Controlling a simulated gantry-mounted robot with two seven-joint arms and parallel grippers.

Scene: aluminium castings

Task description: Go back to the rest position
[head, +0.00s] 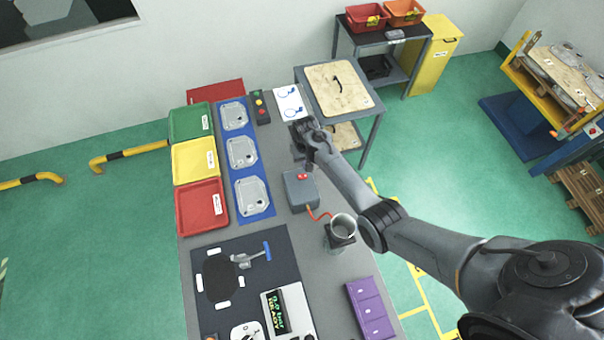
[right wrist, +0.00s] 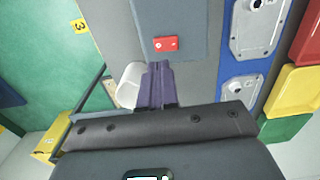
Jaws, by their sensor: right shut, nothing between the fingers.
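My right arm reaches in from the right in the head view. Its gripper (head: 299,160) is above the grey table, just behind the grey box (head: 301,195) with a red button (head: 303,176). In the right wrist view the gripper's fingers (right wrist: 157,72) are together with nothing held. The grey box (right wrist: 180,18) and its red button (right wrist: 165,44) lie beyond the fingertips, apart from them as far as I can tell. My left gripper is not in view.
Red (head: 201,207), yellow (head: 195,161) and green (head: 190,122) trays line the left edge, beside metal castings on a blue strip (head: 263,213). A metal cup (head: 342,226) stands in front of the grey box. A side table (head: 341,88) adjoins the back right.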

